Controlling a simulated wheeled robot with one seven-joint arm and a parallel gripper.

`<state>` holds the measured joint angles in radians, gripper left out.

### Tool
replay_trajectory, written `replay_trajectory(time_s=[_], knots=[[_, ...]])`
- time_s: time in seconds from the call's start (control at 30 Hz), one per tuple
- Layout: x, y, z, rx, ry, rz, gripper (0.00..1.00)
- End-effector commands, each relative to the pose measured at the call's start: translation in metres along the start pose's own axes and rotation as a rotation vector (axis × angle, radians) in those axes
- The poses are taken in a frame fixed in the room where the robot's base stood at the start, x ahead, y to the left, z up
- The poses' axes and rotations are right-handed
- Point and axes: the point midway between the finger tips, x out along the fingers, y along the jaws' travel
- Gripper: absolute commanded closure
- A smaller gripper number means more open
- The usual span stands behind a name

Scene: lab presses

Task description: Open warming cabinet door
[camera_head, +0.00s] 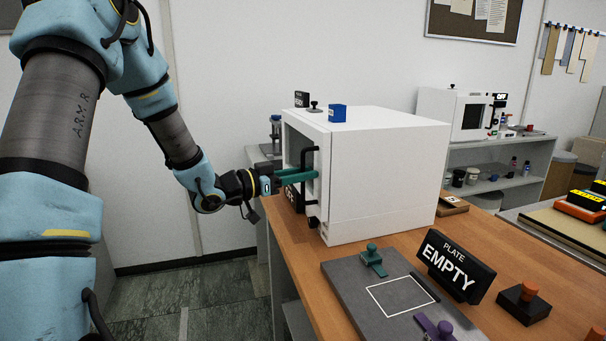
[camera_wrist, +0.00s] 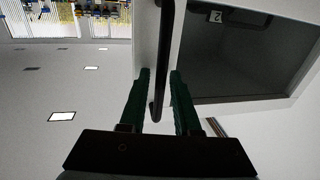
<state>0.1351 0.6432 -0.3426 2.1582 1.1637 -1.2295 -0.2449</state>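The white warming cabinet (camera_head: 385,175) stands on the wooden bench. Its door (camera_head: 324,190), with a dark window, faces left toward my arm and looks shut. A black bar handle (camera_head: 310,209) runs upright on the door; it also shows in the wrist view (camera_wrist: 166,45), beside the dark window (camera_wrist: 245,55). My gripper (camera_head: 312,175) has green fingers and reaches the handle from the left. In the wrist view my gripper (camera_wrist: 160,75) has one finger on each side of the bar, with gaps visible, so it looks open around the handle. Any contact at the fingertips is unclear.
On the bench lie a grey plate (camera_head: 365,285) with a teal clamp (camera_head: 373,259), a sign reading "PLATE EMPTY" (camera_head: 455,267) and a button box (camera_head: 523,303). A blue block (camera_head: 337,113) sits on the cabinet. The floor left of the bench (camera_head: 220,285) is clear.

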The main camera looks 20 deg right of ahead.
Motion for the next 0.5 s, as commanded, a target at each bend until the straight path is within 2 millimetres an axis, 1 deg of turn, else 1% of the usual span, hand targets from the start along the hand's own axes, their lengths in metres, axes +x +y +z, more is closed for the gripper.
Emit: replay_trajectory(time_s=[0.03, 0.2, 0.27, 0.5], knots=[[-0.0001, 0.0, 0.0, 0.0, 0.0, 0.0, 0.76], [-0.0002, 0.0, -0.0001, 0.0, 0.0, 0.0, 0.95], [-0.0002, 0.0, 0.0, 0.0, 0.0, 0.0, 1.0], [-0.0003, 0.0, -0.0001, 0.0, 0.0, 0.0, 1.0]])
